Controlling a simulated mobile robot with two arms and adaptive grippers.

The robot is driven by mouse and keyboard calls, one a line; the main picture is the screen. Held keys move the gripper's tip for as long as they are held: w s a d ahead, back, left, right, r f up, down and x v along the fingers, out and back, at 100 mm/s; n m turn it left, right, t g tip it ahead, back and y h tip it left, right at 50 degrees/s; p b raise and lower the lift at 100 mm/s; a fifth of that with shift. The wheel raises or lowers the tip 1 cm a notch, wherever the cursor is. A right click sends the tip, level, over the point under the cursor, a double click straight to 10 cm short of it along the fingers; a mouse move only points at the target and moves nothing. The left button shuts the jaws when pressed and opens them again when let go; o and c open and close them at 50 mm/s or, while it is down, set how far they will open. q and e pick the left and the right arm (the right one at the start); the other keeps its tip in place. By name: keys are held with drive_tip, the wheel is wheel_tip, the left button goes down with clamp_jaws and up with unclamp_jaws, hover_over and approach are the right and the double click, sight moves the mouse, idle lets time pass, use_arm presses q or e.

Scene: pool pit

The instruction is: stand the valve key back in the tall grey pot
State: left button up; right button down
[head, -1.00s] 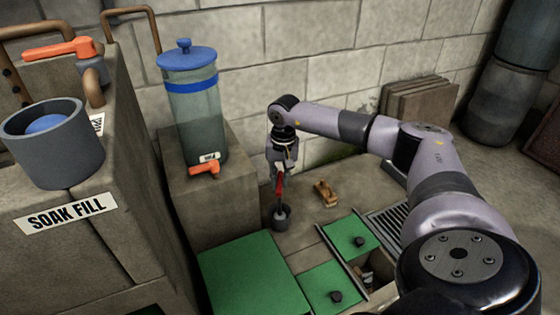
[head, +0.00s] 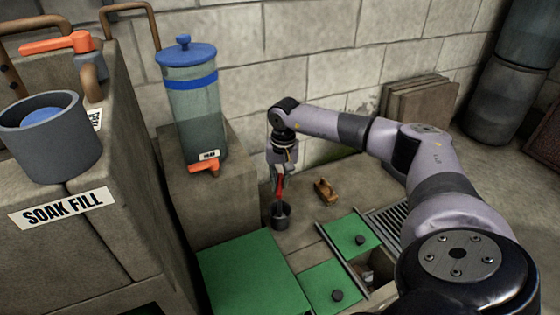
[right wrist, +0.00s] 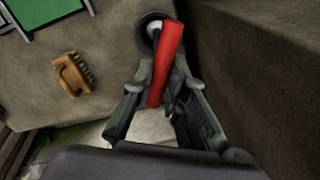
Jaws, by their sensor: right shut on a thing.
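The valve key (head: 280,188) has a red upper part and hangs roughly upright below my right gripper (head: 281,170). My right gripper is shut on it. The key's lower end is at the mouth of the small, tall grey pot (head: 281,218) on the floor and appears to be inside it; the bottom tip is hidden. In the right wrist view the red part (right wrist: 171,42) runs between my fingers (right wrist: 167,92) toward the dark round rim of the pot (right wrist: 143,38). My left gripper is not in view.
A wooden brush (head: 325,190) lies right of the pot. Green covers (head: 255,275) and a drain grate (head: 388,220) lie in front and right. A concrete block with a clear, blue-lidded dispenser (head: 195,115) stands to the left; the block wall is behind.

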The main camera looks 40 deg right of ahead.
drive_tip(key=shift+f, duration=0.2)
drive_tip(key=c, duration=1.5)
unclamp_jaws()
